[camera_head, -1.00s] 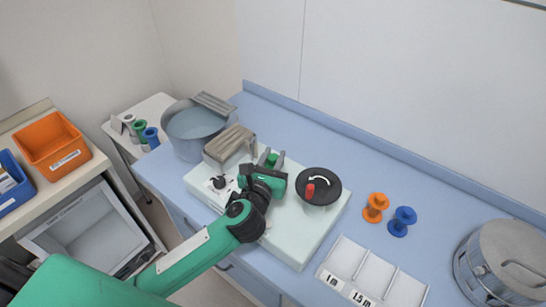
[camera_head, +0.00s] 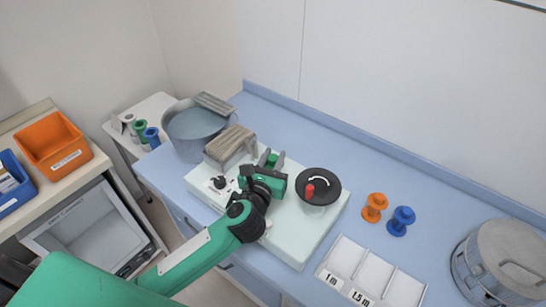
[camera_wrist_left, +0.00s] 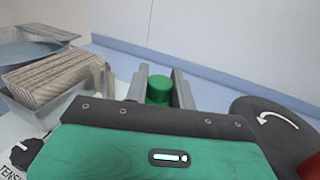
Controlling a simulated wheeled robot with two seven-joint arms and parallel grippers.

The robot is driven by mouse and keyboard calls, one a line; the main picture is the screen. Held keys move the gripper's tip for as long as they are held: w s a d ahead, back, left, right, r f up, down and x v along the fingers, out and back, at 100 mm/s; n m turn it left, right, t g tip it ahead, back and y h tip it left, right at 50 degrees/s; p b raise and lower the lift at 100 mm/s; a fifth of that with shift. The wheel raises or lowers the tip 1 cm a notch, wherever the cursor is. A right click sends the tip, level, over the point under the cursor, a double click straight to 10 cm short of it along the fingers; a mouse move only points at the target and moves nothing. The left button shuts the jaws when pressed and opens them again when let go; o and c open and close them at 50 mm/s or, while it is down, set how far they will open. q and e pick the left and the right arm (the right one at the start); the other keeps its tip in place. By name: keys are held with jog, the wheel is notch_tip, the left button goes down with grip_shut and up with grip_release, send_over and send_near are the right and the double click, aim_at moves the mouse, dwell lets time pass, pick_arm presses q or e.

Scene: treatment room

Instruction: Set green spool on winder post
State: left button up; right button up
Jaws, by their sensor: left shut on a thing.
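My left gripper (camera_head: 273,161) is shut on a green spool (camera_head: 270,158), over the pale winder base (camera_head: 290,243). In the left wrist view the spool (camera_wrist_left: 159,89) shows its round green top between the two grey fingers (camera_wrist_left: 161,88). The winder has a black crank disc (camera_head: 320,186) with a red handle to the right of the gripper. I cannot make out the winder post, nor whether the spool touches it; the gripper body hides the area below.
A wooden-slatted holder (camera_head: 229,146) stands close left of the gripper, with a metal basin (camera_head: 196,132) behind it. An orange spool (camera_head: 374,206) and a blue spool (camera_head: 401,220) stand right. A white divided tray (camera_head: 374,271) lies in front, a steel drum (camera_head: 505,262) far right.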

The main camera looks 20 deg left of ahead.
aim_at(271, 166)
pick_arm(q)
jog(key=shift+f, duration=0.15)
dwell(0.4)
jog(key=shift+f+b, duration=0.35)
jog(key=shift+f, duration=0.05)
jog(key=o, duration=0.7)
jog(key=shift+s, duration=5.55)
jog(key=shift+s+f, duration=0.1)
